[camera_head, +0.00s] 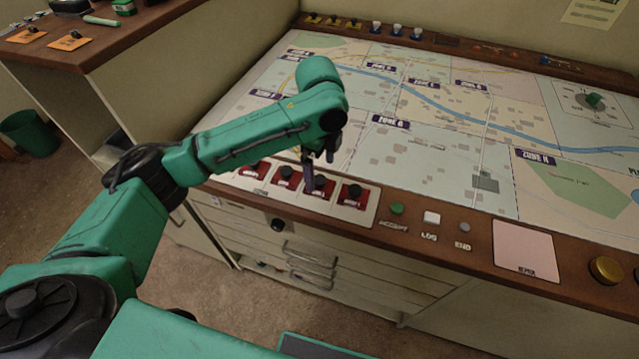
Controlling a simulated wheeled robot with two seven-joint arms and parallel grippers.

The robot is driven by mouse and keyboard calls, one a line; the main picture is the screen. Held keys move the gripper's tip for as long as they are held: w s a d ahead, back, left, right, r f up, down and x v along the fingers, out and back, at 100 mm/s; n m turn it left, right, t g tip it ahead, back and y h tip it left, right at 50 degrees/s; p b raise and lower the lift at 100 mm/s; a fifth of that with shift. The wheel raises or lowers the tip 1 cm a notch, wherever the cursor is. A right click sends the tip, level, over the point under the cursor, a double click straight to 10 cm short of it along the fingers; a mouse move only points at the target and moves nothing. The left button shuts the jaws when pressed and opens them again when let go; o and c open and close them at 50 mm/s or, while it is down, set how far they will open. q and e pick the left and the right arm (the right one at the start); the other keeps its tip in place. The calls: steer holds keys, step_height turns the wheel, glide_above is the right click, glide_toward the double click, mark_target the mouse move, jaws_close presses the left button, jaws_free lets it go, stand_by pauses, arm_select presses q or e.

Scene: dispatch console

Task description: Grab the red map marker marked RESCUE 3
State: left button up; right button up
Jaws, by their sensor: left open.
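Several red map markers with dark knobs sit in a row in a pale tray (370,215) at the console's front edge. One red marker (353,195) is at the right end, another (285,178) is left of the gripper, and one (318,188) lies right under it. Their labels are too small to read, so I cannot tell which is RESCUE 3. My left gripper (317,170) is open and points down at the third marker from the left, with its fingers around or just above the knob; contact cannot be made out. My right gripper is not in view.
A green button (396,208), a white LOG button (431,217) and a grey END button (464,227) lie right of the tray. A pink pad (525,255) and brass knob (606,270) are farther right. The map (440,150) spreads behind; yellow and white pieces line its back edge.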

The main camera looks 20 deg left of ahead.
mark_target(320, 180)
arm_select(q)
steer(key=f, duration=0.3)
steer(key=f+p, duration=0.1)
steer(key=shift+w+a+f, duration=0.2)
steer(key=shift+w+f, duration=0.2)
steer(key=shift+s+f, duration=0.1)
steer(key=shift+f, duration=0.35)
steer(key=c, duration=1.3)
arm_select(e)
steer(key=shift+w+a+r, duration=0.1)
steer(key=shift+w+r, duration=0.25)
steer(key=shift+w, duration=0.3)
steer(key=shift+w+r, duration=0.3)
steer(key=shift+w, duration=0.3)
